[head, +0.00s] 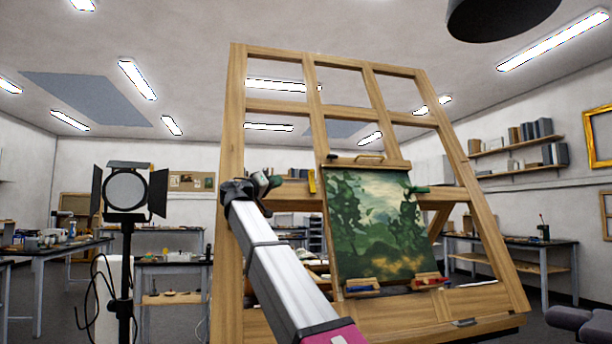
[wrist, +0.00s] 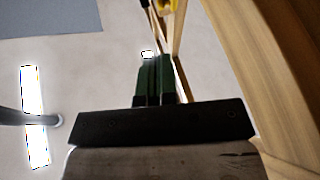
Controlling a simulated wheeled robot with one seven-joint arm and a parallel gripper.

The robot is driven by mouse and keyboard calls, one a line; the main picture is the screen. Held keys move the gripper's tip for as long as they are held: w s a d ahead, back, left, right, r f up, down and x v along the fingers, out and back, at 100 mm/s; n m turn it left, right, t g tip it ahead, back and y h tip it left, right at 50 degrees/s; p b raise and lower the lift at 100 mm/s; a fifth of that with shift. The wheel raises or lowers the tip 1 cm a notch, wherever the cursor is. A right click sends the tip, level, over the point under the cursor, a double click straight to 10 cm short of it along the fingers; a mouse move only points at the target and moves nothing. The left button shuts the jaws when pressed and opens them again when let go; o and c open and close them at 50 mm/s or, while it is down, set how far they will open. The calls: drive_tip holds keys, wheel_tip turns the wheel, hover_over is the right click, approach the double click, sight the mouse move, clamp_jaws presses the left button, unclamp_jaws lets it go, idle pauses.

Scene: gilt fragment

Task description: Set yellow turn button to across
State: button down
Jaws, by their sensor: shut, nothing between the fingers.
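The yellow turn button (head: 312,181) is on the wooden easel frame just left of the painting (head: 370,222). It looks upright, along the painting's edge rather than over it. Part of something yellow, likely this button, shows at the top edge of the wrist view (wrist: 167,4).
A green turn button (head: 417,189) lies sideways at the painting's right edge. Blue (head: 362,288) and red (head: 428,282) ones sit at its bottom edge. The easel post (wrist: 250,70) rises close on the right in the wrist view.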

sight(311, 171)
drive_tip(key=x, duration=1.4)
drive_tip(key=shift+r, duration=0.1)
idle(0.3)
